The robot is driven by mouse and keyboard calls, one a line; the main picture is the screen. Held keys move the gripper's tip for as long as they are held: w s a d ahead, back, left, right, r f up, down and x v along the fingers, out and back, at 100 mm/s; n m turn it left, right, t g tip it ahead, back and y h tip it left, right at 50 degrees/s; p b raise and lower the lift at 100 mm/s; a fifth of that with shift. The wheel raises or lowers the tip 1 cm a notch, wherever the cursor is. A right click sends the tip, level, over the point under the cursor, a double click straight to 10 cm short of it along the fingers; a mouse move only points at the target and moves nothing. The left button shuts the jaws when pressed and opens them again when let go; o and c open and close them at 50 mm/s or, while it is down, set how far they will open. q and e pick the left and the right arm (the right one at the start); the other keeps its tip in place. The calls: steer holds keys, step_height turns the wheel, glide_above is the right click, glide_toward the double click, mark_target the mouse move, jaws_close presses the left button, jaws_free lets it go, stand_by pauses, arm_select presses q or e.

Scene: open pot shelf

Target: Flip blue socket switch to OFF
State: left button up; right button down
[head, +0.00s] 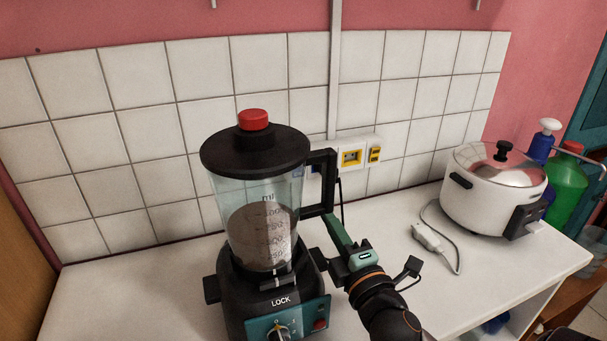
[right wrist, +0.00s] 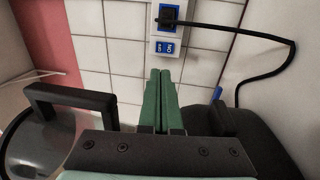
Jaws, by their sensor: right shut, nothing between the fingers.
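The blue socket (right wrist: 169,17) is on the wall in the right wrist view, with a black plug in it. Beside it, the blue switch (right wrist: 165,48) carries small white lettering; I cannot tell which side is pressed. In the head view the blender mostly hides them, with only a bit of blue (head: 313,169) showing. My right gripper (head: 331,220) reaches from the front, beside the blender, below its handle. In the right wrist view its green fingers (right wrist: 160,74) are shut and empty, pointing at the wall near the switch, with no visible contact. My left gripper is not in view.
The blender (head: 262,215) stands close on the left of my right gripper; its handle (right wrist: 72,94) also shows in the right wrist view. A yellow socket (head: 352,157) and switch (head: 375,154) are on the wall. A white cooker (head: 485,205) and loose plug (head: 428,237) sit right.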

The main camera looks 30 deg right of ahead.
arm_select(q)
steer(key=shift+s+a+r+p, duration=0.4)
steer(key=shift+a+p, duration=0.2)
steer(key=shift+p, duration=0.3)
arm_select(e)
steer(key=x, duration=1.3)
steer(key=shift+w, duration=0.35)
steer(key=shift+r, duration=0.1)
